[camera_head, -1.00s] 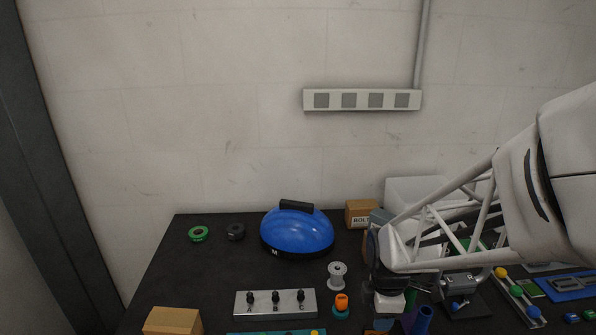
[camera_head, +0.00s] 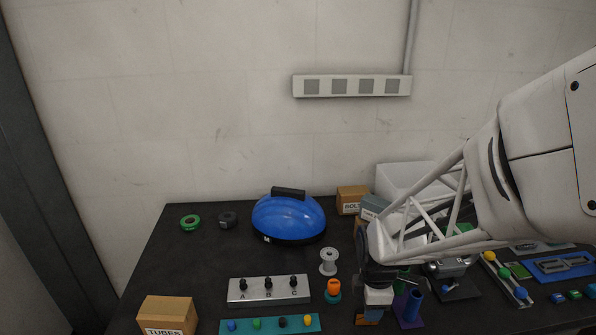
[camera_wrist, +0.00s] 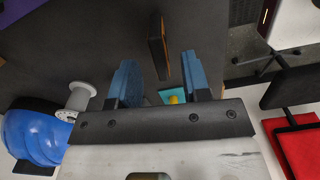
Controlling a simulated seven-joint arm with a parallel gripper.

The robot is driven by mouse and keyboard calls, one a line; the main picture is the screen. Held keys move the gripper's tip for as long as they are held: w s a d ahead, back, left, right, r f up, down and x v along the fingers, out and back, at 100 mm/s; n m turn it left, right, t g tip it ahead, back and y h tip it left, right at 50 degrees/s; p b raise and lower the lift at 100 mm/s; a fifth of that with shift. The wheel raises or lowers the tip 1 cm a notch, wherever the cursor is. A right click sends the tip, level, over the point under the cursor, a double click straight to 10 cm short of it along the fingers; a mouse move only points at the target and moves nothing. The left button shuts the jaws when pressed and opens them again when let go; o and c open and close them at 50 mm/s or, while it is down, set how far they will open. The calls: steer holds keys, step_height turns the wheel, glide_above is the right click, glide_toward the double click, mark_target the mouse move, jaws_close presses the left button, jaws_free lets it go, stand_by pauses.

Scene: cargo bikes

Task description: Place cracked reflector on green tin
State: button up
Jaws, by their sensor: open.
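My gripper (camera_wrist: 158,66) is open, with blue fingers set apart in the wrist view. A thin dark slab with an orange edge (camera_wrist: 157,47) stands in line with the gap between the fingers. It may be the cracked reflector; I cannot tell whether the fingers reach around it. In the head view an orange-brown piece (camera_head: 369,319) shows right below my gripper, probably the same thing. A bit of green (camera_head: 403,279) shows behind my gripper, largely hidden. I cannot tell whether it is the green tin.
A purple block with a blue tube (camera_head: 410,307) stands close right of my gripper. A grey spool (camera_head: 328,262), an orange-topped teal piece (camera_head: 333,289) and a switch panel (camera_head: 268,290) are left. A blue helmet (camera_head: 288,217) stands behind.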

mark_target(368, 324)
steer(key=shift+d+f, duration=0.15)
steer(key=shift+f, duration=2.4)
steer(key=shift+c, duration=0.4)
jaws_close()
